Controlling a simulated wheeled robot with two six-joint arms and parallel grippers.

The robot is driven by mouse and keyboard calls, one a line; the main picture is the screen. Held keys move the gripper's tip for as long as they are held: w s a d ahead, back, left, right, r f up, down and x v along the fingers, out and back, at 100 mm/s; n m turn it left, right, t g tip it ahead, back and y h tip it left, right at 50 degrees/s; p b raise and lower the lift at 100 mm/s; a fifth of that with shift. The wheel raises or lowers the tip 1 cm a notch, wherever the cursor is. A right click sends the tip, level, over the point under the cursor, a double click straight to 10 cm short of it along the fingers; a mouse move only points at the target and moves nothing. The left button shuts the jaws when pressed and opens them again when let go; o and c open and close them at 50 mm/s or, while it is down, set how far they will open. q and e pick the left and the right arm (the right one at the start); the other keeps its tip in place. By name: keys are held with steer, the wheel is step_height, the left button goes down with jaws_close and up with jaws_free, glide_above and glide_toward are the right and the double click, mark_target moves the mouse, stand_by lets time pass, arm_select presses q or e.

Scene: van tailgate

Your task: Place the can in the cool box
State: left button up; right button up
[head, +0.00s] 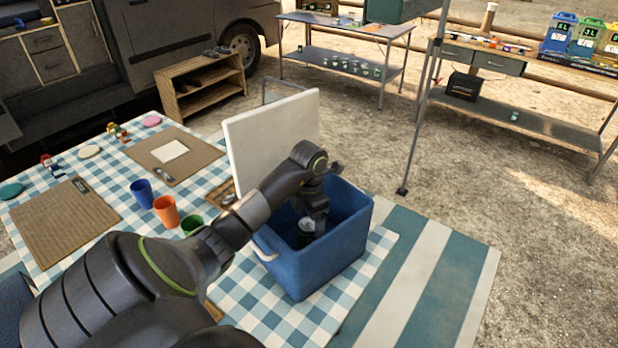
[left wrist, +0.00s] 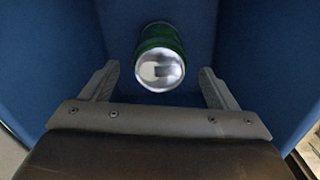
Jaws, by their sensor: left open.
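The blue cool box (head: 338,262) stands on the checked tablecloth with its white lid (head: 262,135) raised. The green can (head: 306,228) with a silver top is inside the cool box, mostly hidden by my arm in the head view. In the left wrist view the can (left wrist: 160,62) shows its top, with the blue walls of the box (left wrist: 60,75) around it. My left gripper (head: 318,228) reaches down into the box. Its two fingers (left wrist: 160,88) are spread apart, with a gap on either side of the can. My right gripper is not in view.
Blue, orange (head: 166,211) and green cups stand left of the box. Brown placemats (head: 62,220) and small plates lie on the tablecloth (head: 118,197). A wooden shelf (head: 203,88) and metal tables (head: 345,65) stand behind; a striped mat (head: 415,275) lies right.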

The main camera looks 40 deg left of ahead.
arm_select(q)
step_height(320, 180, up, 4)
steer(key=shift+f+b, duration=0.15)
steer(key=shift+b, duration=0.15)
steer(key=shift+r+p, duration=0.65)
steer(key=shift+r, duration=0.55)
